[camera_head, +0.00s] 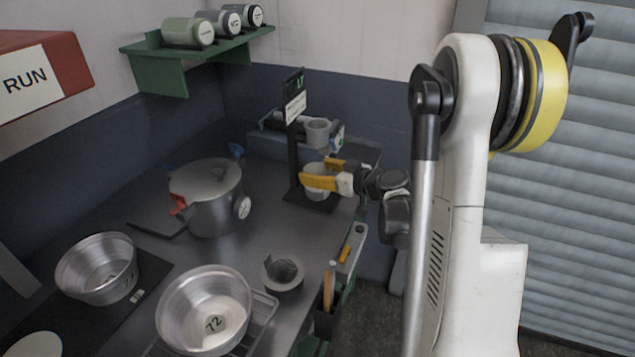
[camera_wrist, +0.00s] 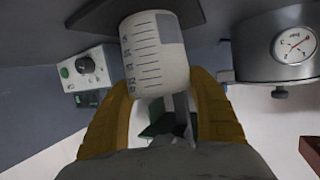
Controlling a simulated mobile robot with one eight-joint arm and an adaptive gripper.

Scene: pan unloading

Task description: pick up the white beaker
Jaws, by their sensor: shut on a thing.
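The white beaker (camera_wrist: 155,55) has dark graduation marks and a greyish patch on its side. In the wrist view it sits between the two yellow fingers of my gripper (camera_wrist: 160,110), which are shut on it from both sides. In the head view my gripper (camera_head: 328,176) is at the far right part of the counter, and the beaker (camera_head: 317,194) shows partly behind the yellow fingers. It is at the dark base of a black stand. I cannot tell whether it touches the base.
A lidded pot (camera_head: 213,196) with a dial stands to the left. Metal bowls (camera_head: 204,309) and a mesh cup (camera_head: 283,275) are in front. A green shelf (camera_head: 170,68) holds jars.

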